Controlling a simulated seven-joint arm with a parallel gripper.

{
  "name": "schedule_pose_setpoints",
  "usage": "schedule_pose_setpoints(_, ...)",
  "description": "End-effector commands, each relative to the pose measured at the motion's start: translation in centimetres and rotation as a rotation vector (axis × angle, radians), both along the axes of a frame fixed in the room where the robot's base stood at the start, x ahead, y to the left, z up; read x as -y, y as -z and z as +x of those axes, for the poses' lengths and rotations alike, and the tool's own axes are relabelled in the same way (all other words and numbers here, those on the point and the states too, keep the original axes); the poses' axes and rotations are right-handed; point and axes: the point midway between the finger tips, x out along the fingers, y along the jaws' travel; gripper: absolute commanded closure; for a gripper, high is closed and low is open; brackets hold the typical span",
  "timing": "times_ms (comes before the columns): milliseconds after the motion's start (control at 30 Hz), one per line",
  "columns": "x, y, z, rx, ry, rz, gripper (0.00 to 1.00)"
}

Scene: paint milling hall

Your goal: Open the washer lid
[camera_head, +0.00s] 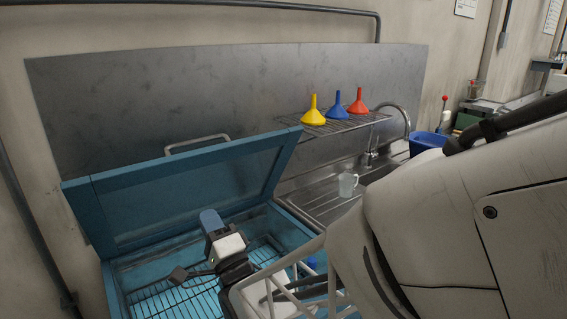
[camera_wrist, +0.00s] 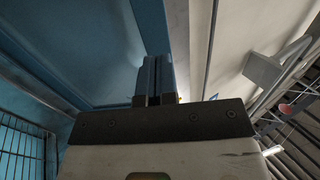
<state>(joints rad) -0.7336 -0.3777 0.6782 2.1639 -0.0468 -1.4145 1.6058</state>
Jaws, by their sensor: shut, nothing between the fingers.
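The washer (camera_head: 115,275) is a blue box with a wire rack (camera_head: 165,300) inside. Its blue lid (camera_head: 190,190) stands raised and tilted, inner side facing me, with a metal handle (camera_head: 197,141) at its upper edge. My gripper (camera_head: 211,219) is over the washer's opening, in front of the lid's inner side. In the wrist view the fingers of my gripper (camera_wrist: 155,78) are shut together and empty, with the blue lid (camera_wrist: 90,45) close by at the left. I cannot tell whether the fingertips touch the lid.
Right of the washer is a metal sink (camera_head: 325,200) with a clear jug (camera_head: 347,184) and a tap (camera_head: 372,150). A wire shelf (camera_head: 345,125) above holds a yellow (camera_head: 313,112), a blue (camera_head: 337,105) and a red funnel (camera_head: 358,103). A blue tub (camera_head: 427,141) stands farther right.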

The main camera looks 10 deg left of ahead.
Motion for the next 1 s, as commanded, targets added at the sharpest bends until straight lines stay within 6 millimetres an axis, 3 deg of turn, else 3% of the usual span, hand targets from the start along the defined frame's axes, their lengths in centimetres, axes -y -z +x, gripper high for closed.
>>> schedule_pose_setpoints(567,-0.7,-0.6,0.8,0.0,0.002,-0.002,1.0)
schedule_pose_setpoints(1000,-4.1,-3.4,4.2,0.001,0.002,-0.001,1.0)
